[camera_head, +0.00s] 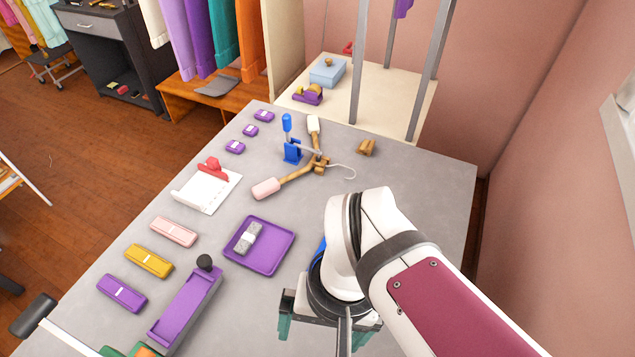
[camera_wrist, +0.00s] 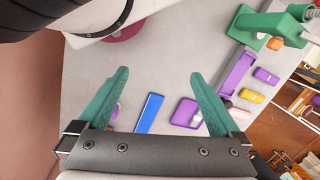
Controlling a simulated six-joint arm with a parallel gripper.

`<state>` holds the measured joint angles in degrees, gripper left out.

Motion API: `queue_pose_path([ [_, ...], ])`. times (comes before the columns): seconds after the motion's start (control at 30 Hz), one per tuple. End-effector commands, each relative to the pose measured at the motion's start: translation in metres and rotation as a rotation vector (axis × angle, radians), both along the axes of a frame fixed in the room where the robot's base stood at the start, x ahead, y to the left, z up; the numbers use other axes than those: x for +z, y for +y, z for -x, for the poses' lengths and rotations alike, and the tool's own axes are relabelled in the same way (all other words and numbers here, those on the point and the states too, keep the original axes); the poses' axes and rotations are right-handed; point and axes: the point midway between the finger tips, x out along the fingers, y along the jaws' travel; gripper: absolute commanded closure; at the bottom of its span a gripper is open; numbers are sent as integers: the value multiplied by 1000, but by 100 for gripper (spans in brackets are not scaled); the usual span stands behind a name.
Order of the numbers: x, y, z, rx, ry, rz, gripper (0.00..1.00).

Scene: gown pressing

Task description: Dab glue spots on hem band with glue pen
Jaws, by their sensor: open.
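My gripper (camera_wrist: 159,73) is open, with its two teal fingers apart and nothing between the tips. In the head view my gripper (camera_head: 322,335) is low over the table, partly covered by my arm. A flat blue strip (camera_wrist: 150,113), which may be the hem band, lies on the grey table beyond the fingers. In the head view only a sliver of the blue strip (camera_head: 319,252) shows beside my wrist. A purple tray (camera_head: 279,262) lies left of it and holds a grey bundle (camera_head: 248,238) with a white band. I cannot pick out the glue pen with certainty.
A blue clamp-like tool (camera_head: 292,150) stands by a wooden hanger (camera_head: 297,175) with padded ends. A white and red fixture (camera_head: 207,187), a pink case (camera_head: 173,232), a yellow case (camera_head: 149,261) and a purple long block (camera_head: 185,305) line the left side. The table's right side is clear.

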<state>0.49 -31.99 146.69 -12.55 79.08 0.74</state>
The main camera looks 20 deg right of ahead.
Motion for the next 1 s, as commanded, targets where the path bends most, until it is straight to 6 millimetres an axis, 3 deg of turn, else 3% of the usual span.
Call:
queue_pose_path([
  [0.23,0,0,0,0,0,0,0],
  [0.33,0,-6,-9,-40,4,9,16],
  [0.4,-1,-30,-39,-178,15,39,25],
  [0.5,-14,-90,-88,-440,29,94,25],
  [0.6,-31,-146,-114,-636,36,132,25],
  [0.7,-44,-179,-124,-740,38,151,25],
  [0.87,-65,-186,-125,-763,40,157,25],
  [1.0,-102,-185,-125,-762,44,155,25],
])
